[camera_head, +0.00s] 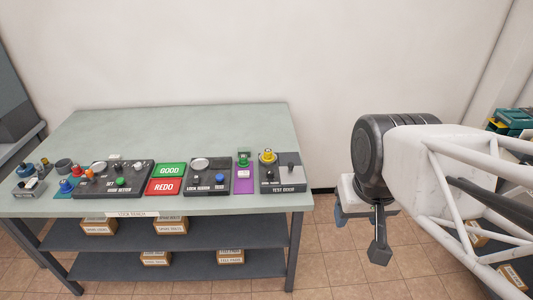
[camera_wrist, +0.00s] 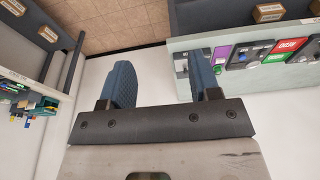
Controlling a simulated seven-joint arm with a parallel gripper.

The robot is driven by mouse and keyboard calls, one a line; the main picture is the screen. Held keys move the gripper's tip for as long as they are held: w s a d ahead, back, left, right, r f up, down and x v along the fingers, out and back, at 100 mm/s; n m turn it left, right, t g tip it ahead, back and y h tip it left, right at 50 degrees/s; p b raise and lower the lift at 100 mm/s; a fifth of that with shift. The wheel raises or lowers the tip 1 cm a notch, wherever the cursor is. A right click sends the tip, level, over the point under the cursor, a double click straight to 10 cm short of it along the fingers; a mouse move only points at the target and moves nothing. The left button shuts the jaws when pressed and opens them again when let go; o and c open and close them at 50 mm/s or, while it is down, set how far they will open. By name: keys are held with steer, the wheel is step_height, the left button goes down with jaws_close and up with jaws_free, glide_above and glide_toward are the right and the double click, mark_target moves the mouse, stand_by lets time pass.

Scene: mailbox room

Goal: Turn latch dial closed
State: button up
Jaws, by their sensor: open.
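A grey and black box labelled TEST DOOR (camera_head: 283,181) sits at the right front of the bench. It carries a yellow knob (camera_head: 267,157) and a small dark knob (camera_head: 268,175); I cannot tell for sure which part is the latch dial. My gripper (camera_head: 350,212) hangs over the floor to the right of the bench, apart from the box. In the wrist view my gripper (camera_wrist: 162,72) shows two blue fingers spread wide with nothing between them. The box is partly hidden behind the right finger in that view.
The bench (camera_head: 190,125) holds several panels: green GOOD (camera_head: 171,169) and red REDO (camera_head: 164,186) plates, a purple strip (camera_head: 244,180), and black boxes with knobs. Shelves below hold small cartons (camera_head: 171,225). The back of the bench top is clear. Shelving with green items (camera_head: 513,118) stands at right.

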steer(key=w+a+m, duration=0.2)
steer(key=w+m, duration=0.2)
steer(key=w, duration=0.7)
steer(key=m+g, duration=0.3)
steer(key=m, duration=0.8)
glide_above(270, 171)
steer(key=f, duration=1.8)
steer(key=shift+s+d+f, duration=0.15)
steer(key=shift+s+d, duration=0.05)
steer(key=shift+s, duration=0.15)
steer(key=shift+w+a+f+m, duration=0.25)
steer(key=shift+w+f+m, duration=0.15)
steer(key=shift+f, duration=0.1)
steer(key=shift+f, duration=0.15)
steer(key=shift+s+f, duration=0.1)
steer(key=shift+f, duration=3.7)
steer(key=c, duration=0.9)
